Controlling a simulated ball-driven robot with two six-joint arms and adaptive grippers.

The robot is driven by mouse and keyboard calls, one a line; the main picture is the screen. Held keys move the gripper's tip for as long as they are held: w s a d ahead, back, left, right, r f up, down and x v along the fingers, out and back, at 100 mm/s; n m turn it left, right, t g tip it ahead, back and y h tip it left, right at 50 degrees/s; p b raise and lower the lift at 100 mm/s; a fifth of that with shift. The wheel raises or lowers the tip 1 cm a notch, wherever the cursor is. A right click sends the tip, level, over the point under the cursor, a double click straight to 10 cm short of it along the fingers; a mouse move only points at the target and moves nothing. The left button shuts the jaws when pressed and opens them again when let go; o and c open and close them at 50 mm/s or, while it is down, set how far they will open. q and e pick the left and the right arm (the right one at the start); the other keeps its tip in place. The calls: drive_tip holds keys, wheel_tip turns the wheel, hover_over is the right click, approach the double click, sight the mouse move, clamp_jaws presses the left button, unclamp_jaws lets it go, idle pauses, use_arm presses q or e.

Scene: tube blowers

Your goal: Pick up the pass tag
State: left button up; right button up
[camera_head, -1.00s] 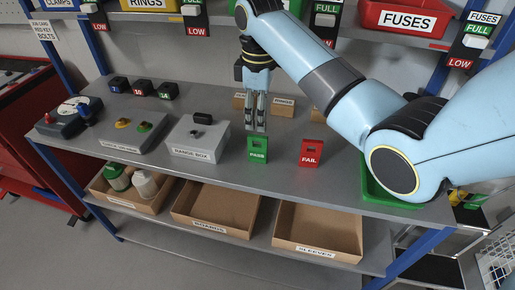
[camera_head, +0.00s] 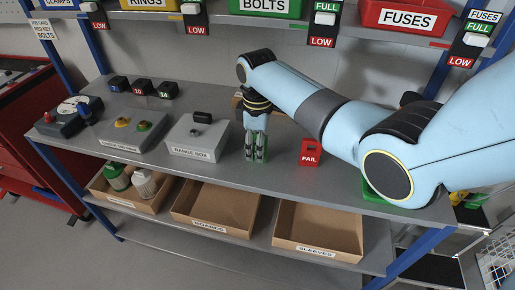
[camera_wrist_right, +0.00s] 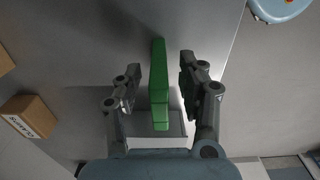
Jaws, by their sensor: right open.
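The green pass tag (camera_wrist_right: 159,82) stands between the two fingers of my right gripper (camera_wrist_right: 157,90) in the right wrist view. A gap shows on both sides of the tag, so the fingers are open around it and not pressing on it. In the head view my right gripper (camera_head: 256,152) points down at the front part of the shelf top, and its fingers hide most of the tag. My left gripper is not in view.
The red fail tag (camera_head: 310,153) stands to the right of my right gripper. The grey range box (camera_head: 198,139) is close on its left. Open cardboard bins, such as the sleeves bin (camera_head: 318,230), sit on the shelf below.

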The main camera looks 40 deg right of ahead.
clamp_jaws()
